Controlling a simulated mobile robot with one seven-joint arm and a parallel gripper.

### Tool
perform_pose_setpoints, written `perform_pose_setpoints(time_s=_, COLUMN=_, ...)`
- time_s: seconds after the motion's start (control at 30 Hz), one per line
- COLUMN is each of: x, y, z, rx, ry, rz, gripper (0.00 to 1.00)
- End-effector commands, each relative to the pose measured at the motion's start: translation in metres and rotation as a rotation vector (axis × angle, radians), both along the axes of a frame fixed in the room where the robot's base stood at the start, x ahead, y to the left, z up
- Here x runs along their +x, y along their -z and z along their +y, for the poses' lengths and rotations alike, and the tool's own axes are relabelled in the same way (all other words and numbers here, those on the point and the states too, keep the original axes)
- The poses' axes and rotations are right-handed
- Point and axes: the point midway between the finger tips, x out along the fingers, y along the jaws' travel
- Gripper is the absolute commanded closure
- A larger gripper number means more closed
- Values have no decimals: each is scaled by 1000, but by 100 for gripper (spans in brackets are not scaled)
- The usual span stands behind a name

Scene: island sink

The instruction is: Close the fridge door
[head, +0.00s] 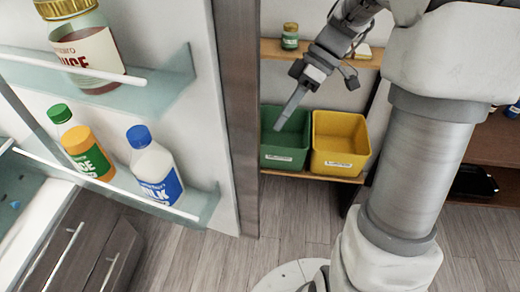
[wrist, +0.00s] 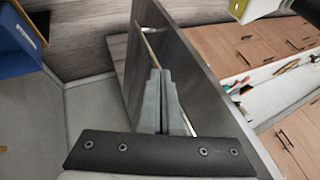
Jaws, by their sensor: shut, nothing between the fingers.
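The fridge door (head: 237,120) stands open on the left of the head view. Its inner side faces me, with shelves holding a sauce jar (head: 88,45), a juice bottle (head: 82,145) and a milk bottle (head: 155,168). My gripper (head: 281,124) is to the right of the door's edge, on its outer side, pointing down and left. In the wrist view the two fingers (wrist: 160,74) are together and empty, in front of a dark grey panel (wrist: 215,75), likely the door's outer face. I cannot tell whether they touch it.
A wooden shelf beyond holds a green bin (head: 285,140) and a yellow bin (head: 340,143), with a small jar (head: 290,36) above. Drawers (head: 80,240) are at lower left. The wooden floor (head: 200,262) between is clear. A blue bin (wrist: 18,45) shows in the wrist view.

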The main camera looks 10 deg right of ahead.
Motion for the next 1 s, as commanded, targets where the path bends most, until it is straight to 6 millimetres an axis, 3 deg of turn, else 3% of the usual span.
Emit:
perform_pose_setpoints(time_s=0.3, x=-17, y=55, z=40, rx=0, ry=-2, rz=4, gripper=100)
perform_pose_setpoints(time_s=0.6, x=-45, y=51, z=55, rx=-2, ry=1, rz=0, gripper=100)
perform_pose_setpoints(time_s=1.0, x=-49, y=52, z=57, rx=-2, ry=1, rz=0, gripper=100)
